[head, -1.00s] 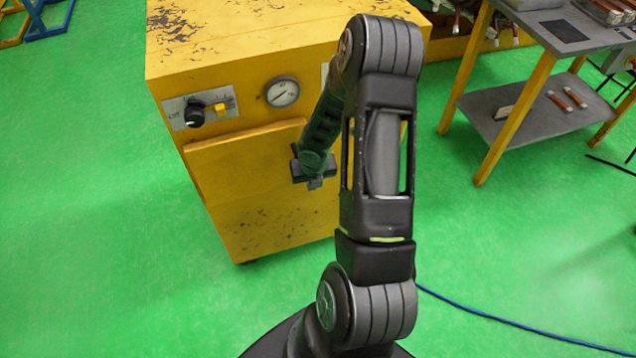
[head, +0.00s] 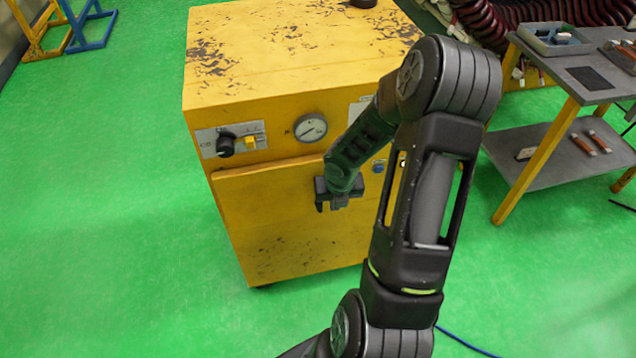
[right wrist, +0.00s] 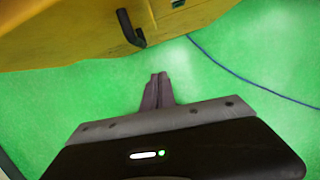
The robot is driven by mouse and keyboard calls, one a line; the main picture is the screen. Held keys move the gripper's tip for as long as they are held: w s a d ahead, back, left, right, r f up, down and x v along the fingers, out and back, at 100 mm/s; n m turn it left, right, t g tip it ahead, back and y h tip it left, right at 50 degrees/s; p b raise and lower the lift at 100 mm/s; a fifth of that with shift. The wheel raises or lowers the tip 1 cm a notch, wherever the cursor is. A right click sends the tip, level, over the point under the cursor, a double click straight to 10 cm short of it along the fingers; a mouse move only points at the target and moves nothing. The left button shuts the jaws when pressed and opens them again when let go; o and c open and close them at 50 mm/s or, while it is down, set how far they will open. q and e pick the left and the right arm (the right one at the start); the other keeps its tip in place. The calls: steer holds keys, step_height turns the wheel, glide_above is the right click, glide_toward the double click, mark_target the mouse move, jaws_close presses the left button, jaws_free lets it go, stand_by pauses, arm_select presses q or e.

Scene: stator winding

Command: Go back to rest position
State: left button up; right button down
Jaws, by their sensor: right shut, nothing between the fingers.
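My right arm rises from the bottom of the head view, bends at the top and reaches down toward the front of a yellow cabinet (head: 300,235). My right gripper (head: 340,203) hangs in front of the cabinet's front panel, small and partly dark in that view. In the right wrist view the right gripper (right wrist: 158,80) is shut, its fingers together with nothing between them, over green floor. A dark handle (right wrist: 130,28) on the yellow cabinet shows beyond the fingertips, apart from them. My left gripper is not in view.
The cabinet front carries a black knob (head: 226,146) and a round gauge (head: 310,128). A grey table (head: 590,75) with yellow legs stands at the right. A blue cable (head: 465,342) lies on the floor.

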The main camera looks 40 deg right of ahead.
stand_by(0.3)
steer(key=w+a+f+m+t+y, duration=0.1)
steer(key=w+a+f+m+y, duration=0.15)
steer(key=a+m, duration=0.8)
steer(key=w+a+f+m+t+y, duration=0.1)
steer(key=a+f+m, duration=0.3)
steer(key=a+m, duration=0.7)
steer(key=s+a+f+m+g+y, duration=0.1)
steer(key=s+a+f+m+g, duration=0.1)
steer(key=s+a+f+m, duration=0.2)
steer(key=s+a+f+m+g+y+b, duration=0.1)
steer(key=s+a+f+m, duration=0.3)
steer(key=s+a, duration=0.6)
steer(key=a+m, duration=0.1)
steer(key=a, duration=0.1)
steer(key=shift+a+g, duration=0.3)
steer(key=shift+g, duration=0.1)
steer(key=shift+d, duration=0.1)
